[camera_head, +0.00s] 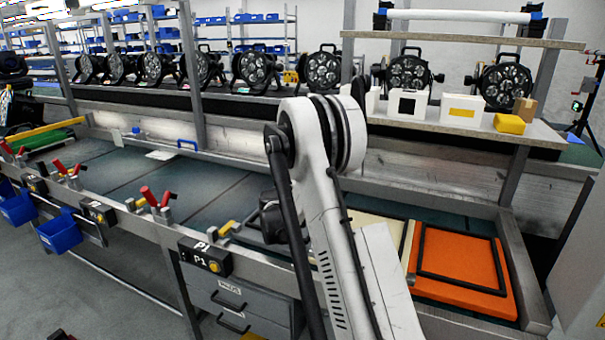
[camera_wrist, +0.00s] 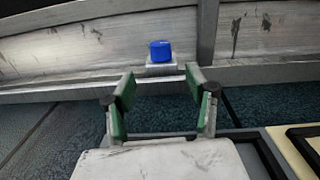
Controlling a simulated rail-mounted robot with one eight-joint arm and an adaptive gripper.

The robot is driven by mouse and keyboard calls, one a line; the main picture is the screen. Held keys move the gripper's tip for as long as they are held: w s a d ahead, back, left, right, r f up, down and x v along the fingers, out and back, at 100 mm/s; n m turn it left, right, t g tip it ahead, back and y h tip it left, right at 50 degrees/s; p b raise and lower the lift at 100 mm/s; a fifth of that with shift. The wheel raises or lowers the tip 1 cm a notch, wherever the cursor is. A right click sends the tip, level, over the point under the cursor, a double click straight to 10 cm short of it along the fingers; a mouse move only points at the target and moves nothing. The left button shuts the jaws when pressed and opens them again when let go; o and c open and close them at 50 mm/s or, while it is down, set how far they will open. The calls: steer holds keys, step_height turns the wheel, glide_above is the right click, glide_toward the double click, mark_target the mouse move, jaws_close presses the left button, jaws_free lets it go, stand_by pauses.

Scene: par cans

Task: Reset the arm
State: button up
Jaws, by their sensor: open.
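My arm reaches up from the bottom middle of the head view and bends over the workbench (camera_head: 120,185). My gripper (camera_wrist: 160,78) shows in the wrist view with its two green-padded fingers apart and nothing between them. It points towards the grey metal back rail (camera_wrist: 60,55) of the bench. A small blue block (camera_wrist: 160,50) sits on a metal bracket at that rail, beyond the fingertips and apart from them. In the head view the gripper is mostly hidden behind my arm.
An orange foam tray (camera_head: 455,295) with a black frame lies at the bench's right. Several par cans (camera_head: 408,74) stand on the shelf behind, with small boxes (camera_head: 408,104) below. Blue bins (camera_head: 60,233) and red clamps (camera_head: 148,196) line the front edge. Bench left is largely clear.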

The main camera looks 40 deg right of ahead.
stand_by(0.3)
steer(key=w+a+r+n+t+y+p, duration=0.15)
steer(key=a+r+n+t+y, duration=0.45)
steer(key=a+r+n, duration=1.05)
steer(key=s+a+r+n+t+y+p, duration=0.1)
steer(key=s+a+r+n+y, duration=0.4)
steer(key=a, duration=0.3)
steer(key=s+a+r+n+t+y+p, duration=0.1)
steer(key=s+a+r+n+y, duration=0.25)
steer(key=a+n, duration=0.35)
steer(key=s+a+f+n+g+y+p, duration=0.1)
steer(key=s+a+f+n+g, duration=0.1)
steer(key=s+a+n, duration=0.45)
steer(key=s+a+f+n+g+y+p, duration=0.1)
steer(key=s+a+n+g+y, duration=0.2)
steer(key=s, duration=0.6)
steer(key=s+f+n+g+h, duration=0.1)
steer(key=s+f+n, duration=0.3)
steer(key=s, duration=0.6)
steer(key=s+a+f+n+g+h+p, duration=0.1)
steer(key=s+f+n+g, duration=0.3)
steer(key=s, duration=0.6)
steer(key=shift+f+n+h, duration=0.55)
steer(key=shift+f+n, duration=0.05)
steer(key=shift+f, duration=0.15)
